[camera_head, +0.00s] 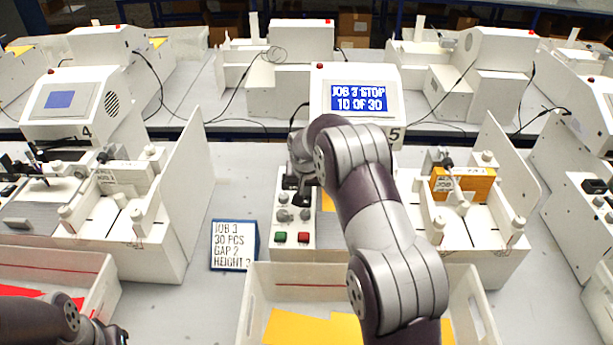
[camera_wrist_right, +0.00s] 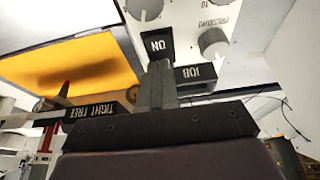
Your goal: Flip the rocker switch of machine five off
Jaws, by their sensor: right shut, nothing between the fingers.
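Machine five has a screen (camera_head: 357,97) reading "JOB 3 STOP 10 OF 30" and a white control panel (camera_head: 295,222) below it. My right gripper (camera_head: 300,178) is over the far end of that panel, partly hidden behind my arm. In the right wrist view its fingers (camera_wrist_right: 161,84) are shut and empty. Their tips are at the black rocker switch (camera_wrist_right: 158,44) marked "ON"; I cannot tell whether they touch it. A black part marked "JOB" (camera_wrist_right: 196,73) is beside the fingers. Only part of my left arm shows at the lower left; its gripper is out of view.
Grey knobs (camera_wrist_right: 213,42), a green button (camera_head: 281,237) and a red button (camera_head: 303,237) are on the panel. A "TIGHT FREE" part (camera_wrist_right: 90,112) is left of the fingers. A job card (camera_head: 234,245) and a white bin (camera_head: 258,290) stand in front.

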